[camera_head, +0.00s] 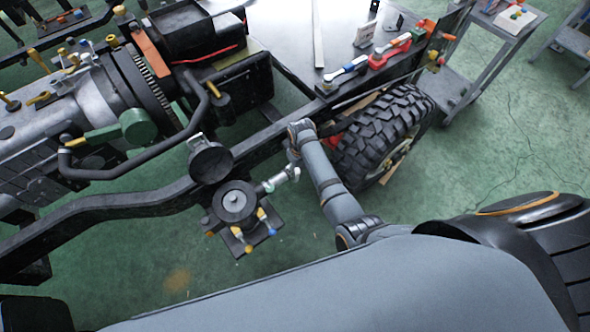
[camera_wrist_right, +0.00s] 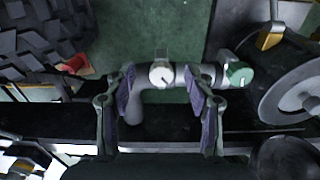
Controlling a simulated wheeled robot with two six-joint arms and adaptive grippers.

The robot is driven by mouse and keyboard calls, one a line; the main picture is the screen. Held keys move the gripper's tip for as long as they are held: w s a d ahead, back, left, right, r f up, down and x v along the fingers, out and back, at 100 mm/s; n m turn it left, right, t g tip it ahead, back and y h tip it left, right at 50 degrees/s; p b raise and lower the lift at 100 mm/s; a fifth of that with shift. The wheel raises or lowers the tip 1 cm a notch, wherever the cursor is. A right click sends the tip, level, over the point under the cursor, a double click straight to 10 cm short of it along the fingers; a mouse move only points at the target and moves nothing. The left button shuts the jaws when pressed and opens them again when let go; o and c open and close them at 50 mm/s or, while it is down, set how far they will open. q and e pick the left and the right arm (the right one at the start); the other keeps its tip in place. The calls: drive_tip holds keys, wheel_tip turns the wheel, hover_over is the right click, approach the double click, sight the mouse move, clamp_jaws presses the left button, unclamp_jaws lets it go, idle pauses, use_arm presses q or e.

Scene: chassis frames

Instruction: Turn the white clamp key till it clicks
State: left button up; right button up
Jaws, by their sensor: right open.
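The white clamp key (camera_wrist_right: 161,75) shows in the right wrist view as a small round white knob with a dark mark. It sits on a grey pipe-like fitting (camera_wrist_right: 150,95) that has a green round end (camera_wrist_right: 238,74) on the right. My right gripper (camera_wrist_right: 159,86) is open, with one finger on each side of the key; I cannot tell whether either touches the fitting. In the head view the fitting (camera_head: 281,179) shows beside the chassis rail, below my right wrist, and the key is too small to make out. My left gripper is not in view.
A dark chassis rail (camera_head: 110,207) runs beside the fitting. A round dark mount (camera_head: 235,201) with blue and yellow parts stands left of it. A big tyre (camera_head: 385,135) is close to my right arm. Green floor (camera_head: 480,150) is open at the right.

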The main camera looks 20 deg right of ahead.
sight(296, 171)
wheel_tip(296, 171, up, 7)
drive_tip(key=w, duration=0.2)
drive_tip(key=f, duration=0.6)
drive_tip(key=a+f+b, duration=0.1)
drive_tip(key=f, duration=0.3)
drive_tip(key=shift+w+f, duration=0.1)
drive_tip(key=shift+w, duration=0.05)
clamp_jaws()
